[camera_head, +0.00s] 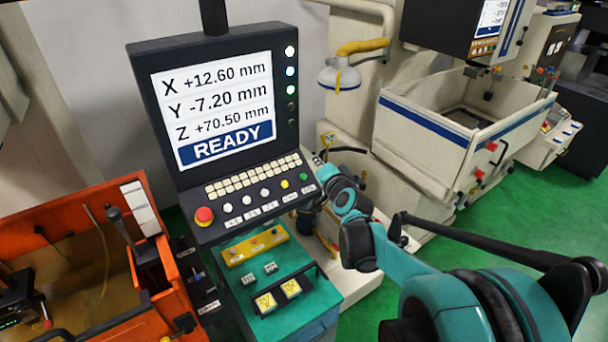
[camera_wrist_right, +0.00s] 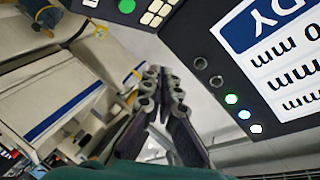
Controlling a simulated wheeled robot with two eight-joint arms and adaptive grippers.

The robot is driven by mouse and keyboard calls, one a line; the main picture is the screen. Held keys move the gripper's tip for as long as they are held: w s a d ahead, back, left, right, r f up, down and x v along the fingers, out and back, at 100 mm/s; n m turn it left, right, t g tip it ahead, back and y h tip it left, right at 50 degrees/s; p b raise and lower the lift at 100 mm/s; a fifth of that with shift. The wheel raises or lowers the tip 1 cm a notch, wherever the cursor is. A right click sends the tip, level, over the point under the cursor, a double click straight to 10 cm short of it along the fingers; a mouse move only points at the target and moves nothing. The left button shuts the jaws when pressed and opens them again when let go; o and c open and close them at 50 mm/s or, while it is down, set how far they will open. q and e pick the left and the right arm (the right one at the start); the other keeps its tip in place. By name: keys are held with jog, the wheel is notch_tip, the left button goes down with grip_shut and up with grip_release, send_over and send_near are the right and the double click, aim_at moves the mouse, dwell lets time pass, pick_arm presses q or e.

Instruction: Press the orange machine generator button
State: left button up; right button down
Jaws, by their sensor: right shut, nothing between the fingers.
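The control console (camera_head: 190,210) beside the orange machine (camera_head: 85,205) has a row of buttons under its keypad: a red mushroom button (camera_head: 204,216), several white ones, a yellow one (camera_head: 284,184) and a green one (camera_head: 304,177). The small labels below them are too blurred to read. My right gripper (camera_head: 320,162) is shut and empty, just right of the console's right edge near the green button. In the right wrist view its fingers (camera_wrist_right: 166,82) point up, apart from the panel, with the green button (camera_wrist_right: 127,5) at the top edge. My left gripper is not in view.
The console screen (camera_head: 212,108) reads READY, with indicator lamps (camera_head: 290,71) on its right. A teal cabinet (camera_head: 235,278) stands below. A white tank (camera_head: 430,130) stands back right.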

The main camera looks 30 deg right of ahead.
aim_at(303, 177)
jog(key=shift+f, duration=0.1)
jog(key=w+f+b, duration=0.1)
jog(key=f, duration=0.1)
jog(key=w+f+b, duration=0.1)
jog(key=f+b, duration=0.1)
jog(key=w+f+b, duration=0.2)
jog(key=shift+a, duration=0.15)
jog(key=shift+w+f+b, duration=0.45)
jog(key=shift+f+b, duration=0.15)
jog(key=shift+b, duration=0.05)
jog(key=shift+f, duration=0.1)
dwell(0.8)
jog(key=shift+w+f+b, duration=0.25)
jog(key=shift+b, duration=0.15)
jog(key=shift+w+a+f+b, duration=0.1)
jog(key=shift+w+f+b, duration=0.1)
jog(key=shift+f+b, duration=0.2)
dwell(0.5)
jog(key=shift+r, duration=0.15)
jog(key=shift+s+r+p, duration=0.45)
jog(key=shift+r+p, duration=0.05)
jog(key=shift+r, duration=0.1)
